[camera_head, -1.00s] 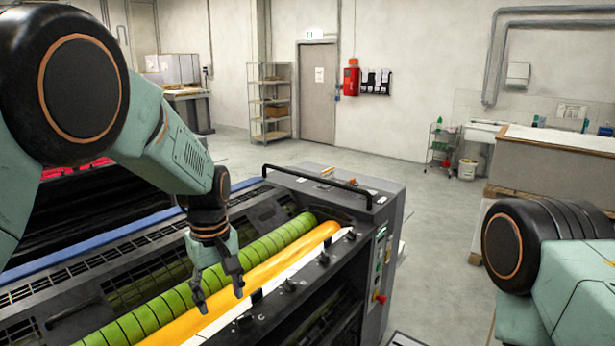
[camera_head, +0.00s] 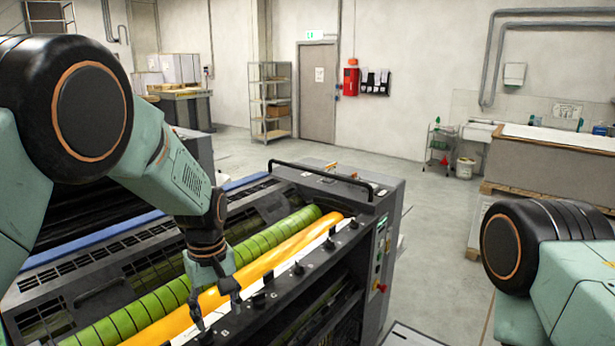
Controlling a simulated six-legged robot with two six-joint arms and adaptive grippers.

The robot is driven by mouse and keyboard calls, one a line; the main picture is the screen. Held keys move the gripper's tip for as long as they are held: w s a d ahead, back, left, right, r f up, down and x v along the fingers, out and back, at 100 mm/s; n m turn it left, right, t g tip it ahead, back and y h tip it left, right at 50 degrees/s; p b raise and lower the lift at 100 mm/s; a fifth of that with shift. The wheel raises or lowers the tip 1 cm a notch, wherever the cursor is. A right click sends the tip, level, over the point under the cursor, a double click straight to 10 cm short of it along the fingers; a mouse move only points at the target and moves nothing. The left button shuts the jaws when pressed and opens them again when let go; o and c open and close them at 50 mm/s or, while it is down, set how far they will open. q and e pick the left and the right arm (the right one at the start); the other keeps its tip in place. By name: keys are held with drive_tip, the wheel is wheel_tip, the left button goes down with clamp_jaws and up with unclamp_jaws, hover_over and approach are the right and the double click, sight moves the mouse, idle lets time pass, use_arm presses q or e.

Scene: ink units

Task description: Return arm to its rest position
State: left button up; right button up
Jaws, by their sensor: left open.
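My left gripper (camera_head: 218,308) is open and points down, with nothing seen between its fingers. It is in front of the orange-yellow roller (camera_head: 265,268) of the printing press's ink unit, and its fingers overlap the roller and the white strip beside it in the picture. I cannot tell whether the fingers touch the roller. A green banded roller (camera_head: 265,240) lies behind and parallel to it. My left arm comes in from the left over the press. Part of my right arm shows at the lower right, but its gripper is out of view.
The press's dark side housing (camera_head: 372,240) carries a black rail (camera_head: 320,172) and buttons, including a red one (camera_head: 380,287). Grey floor (camera_head: 430,220) is open to the right. A pallet-borne block (camera_head: 545,165), a shelf rack (camera_head: 270,100) and a door (camera_head: 317,92) stand farther off.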

use_arm(q)
drive_tip(key=s+a+f+m, duration=0.2)
drive_tip(key=s+f, duration=0.6)
drive_tip(key=f, duration=0.1)
drive_tip(key=s+a+f+m, duration=0.1)
drive_tip(key=s+a+f, duration=0.1)
drive_tip(key=s+f, duration=0.75)
drive_tip(key=s+f+m, duration=0.2)
drive_tip(key=s+m, duration=0.2)
drive_tip(key=s, duration=1.6)
wheel_tip(320, 180, down, 21)
drive_tip(key=a+b, duration=0.1)
drive_tip(key=b, duration=1.9)
drive_tip(key=shift+w+r, duration=0.15)
drive_tip(key=shift+r, duration=0.05)
